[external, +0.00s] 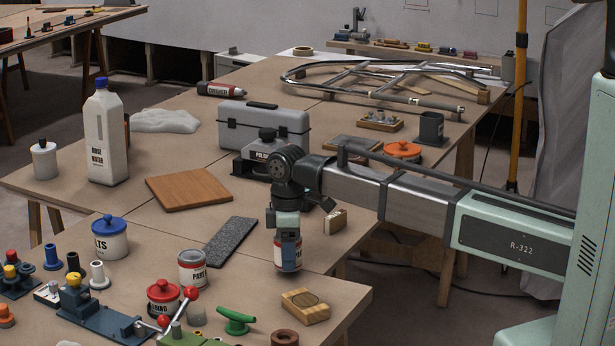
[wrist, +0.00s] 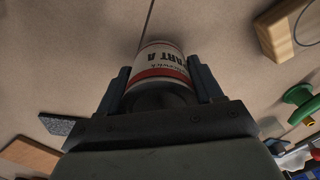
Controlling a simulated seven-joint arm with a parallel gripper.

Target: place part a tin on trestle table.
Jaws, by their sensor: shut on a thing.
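The part A tin (external: 288,258) is white with a red band, and its label reads upside down in the wrist view (wrist: 160,68). My gripper (external: 288,237) points down and is shut on the tin, with one finger on each side of it. The tin is upright, low over the front part of the trestle table (external: 340,290). I cannot tell whether its base touches the top. A similar tin marked PART (external: 192,268) stands on the table to the left; its full label is hidden.
A wooden block (external: 305,306) and a green cleat (external: 236,320) lie in front. A dark grey pad (external: 231,242) lies to the left, with a wooden board (external: 189,188) beyond. The table's right edge is close.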

